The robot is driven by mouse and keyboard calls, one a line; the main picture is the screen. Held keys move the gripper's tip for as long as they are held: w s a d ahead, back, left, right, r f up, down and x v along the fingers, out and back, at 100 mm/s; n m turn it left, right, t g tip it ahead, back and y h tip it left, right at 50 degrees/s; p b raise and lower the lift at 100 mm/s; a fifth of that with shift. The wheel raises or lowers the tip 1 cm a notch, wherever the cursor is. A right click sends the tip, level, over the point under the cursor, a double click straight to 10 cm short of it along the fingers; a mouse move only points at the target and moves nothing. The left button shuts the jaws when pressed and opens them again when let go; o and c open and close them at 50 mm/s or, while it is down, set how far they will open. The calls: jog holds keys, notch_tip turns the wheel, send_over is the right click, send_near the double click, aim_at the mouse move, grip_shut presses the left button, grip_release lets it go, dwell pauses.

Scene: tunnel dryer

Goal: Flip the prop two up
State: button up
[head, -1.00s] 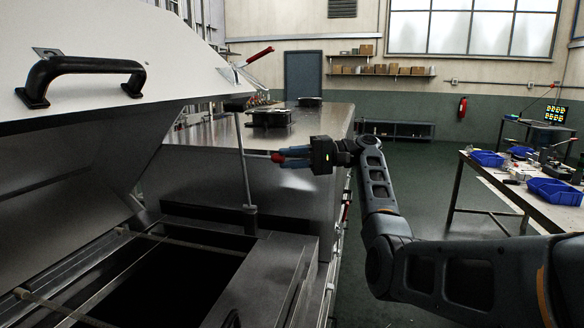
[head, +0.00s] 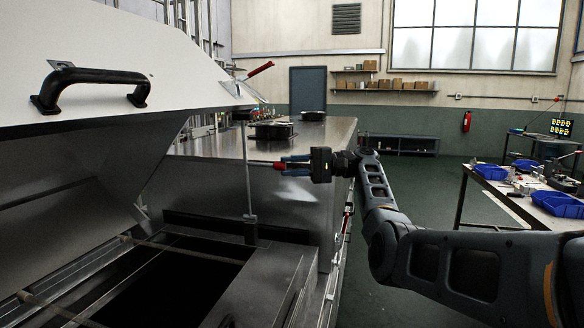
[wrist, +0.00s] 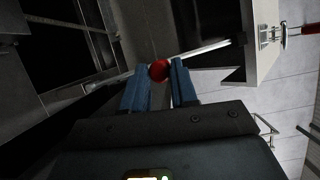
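The prop (head: 246,180) is a thin grey rod with a dark cap, standing nearly upright on the dryer's edge. Its top is close to the underside of the raised white lid (head: 165,45); I cannot tell whether they touch. A thin side bar on the prop ends in a red knob (head: 278,165). My gripper (head: 284,164) reaches in from the right, level with that knob. In the wrist view, the red knob (wrist: 159,71) sits between the blue fingertips (wrist: 160,68), which appear closed on it.
A dark open bay (head: 165,285) with crossing rails lies below the lid. A black handle (head: 95,82) is on the lid. A metal housing (head: 325,140) stands behind the prop, and a workbench (head: 520,195) with blue bins is at right. The floor between is clear.

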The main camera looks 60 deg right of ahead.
jog(key=o, duration=0.4)
jog(key=shift+r, duration=0.25)
jog(key=shift+o, duration=0.4)
jog(key=r, duration=0.2)
jog(key=r+b, duration=0.1)
jog(key=r, duration=0.1)
jog(key=shift+s+d, duration=0.15)
jog(key=shift+d, duration=0.1)
jog(key=s+d+r, duration=0.2)
jog(key=s, duration=0.1)
jog(key=s+d+r+b, duration=0.1)
jog(key=s+d+r, duration=0.1)
jog(key=s, duration=0.1)
jog(key=s+d+r+b, duration=0.1)
jog(key=s+d+r, duration=0.1)
jog(key=s, duration=0.1)
jog(key=shift+s+r, duration=0.2)
jog(key=shift+r, duration=0.05)
jog(key=shift+c, duration=0.3)
